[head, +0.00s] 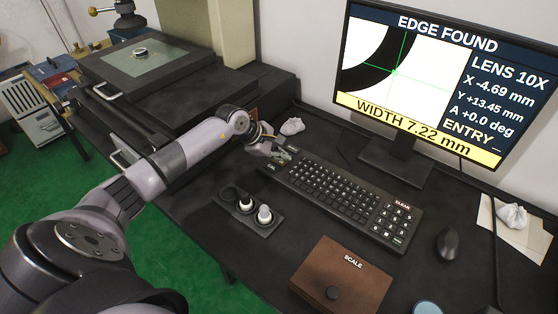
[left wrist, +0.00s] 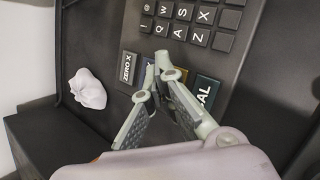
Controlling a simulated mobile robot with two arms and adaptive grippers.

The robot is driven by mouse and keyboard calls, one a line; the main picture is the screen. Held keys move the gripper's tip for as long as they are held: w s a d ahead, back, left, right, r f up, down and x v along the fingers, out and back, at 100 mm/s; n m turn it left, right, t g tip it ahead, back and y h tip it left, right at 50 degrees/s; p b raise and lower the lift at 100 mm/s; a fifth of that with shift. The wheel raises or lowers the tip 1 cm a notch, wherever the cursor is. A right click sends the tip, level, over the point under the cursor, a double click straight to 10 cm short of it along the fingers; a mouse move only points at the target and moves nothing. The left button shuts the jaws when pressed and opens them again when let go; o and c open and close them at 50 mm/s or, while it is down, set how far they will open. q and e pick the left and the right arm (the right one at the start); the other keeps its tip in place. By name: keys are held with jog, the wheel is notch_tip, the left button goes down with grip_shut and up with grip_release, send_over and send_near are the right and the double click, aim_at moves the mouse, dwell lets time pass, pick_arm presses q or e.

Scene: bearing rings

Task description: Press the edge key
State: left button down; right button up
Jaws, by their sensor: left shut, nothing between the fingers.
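The black keyboard (head: 335,195) lies on the desk, and its left end is under my left gripper (head: 280,153). In the left wrist view, my left gripper (left wrist: 168,68) is shut and empty, with its tips over the block of larger function keys. A key marked ZERO X (left wrist: 127,68) shows left of the fingers, and a dark green key ending in AL (left wrist: 207,93) shows to their right. The fingers partly cover the keys between, including a yellowish one. I cannot read an edge label or tell whether the tips touch a key. The monitor (head: 420,85) reads EDGE FOUND and WIDTH 7.22 mm.
A brown box marked SCALE (head: 345,270) and a black holder with lens-like pieces (head: 262,226) stand in front of the keyboard. A mouse (head: 447,244) is at the right. Crumpled white cloth (head: 292,126) lies behind the gripper. A stage with a ring (head: 140,53) stands at the back left.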

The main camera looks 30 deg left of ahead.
aim_at(281, 162)
pick_arm(q)
jog(key=shift+r, duration=0.65)
jog(key=shift+r+p, duration=1.6)
jog(key=shift+r, duration=0.95)
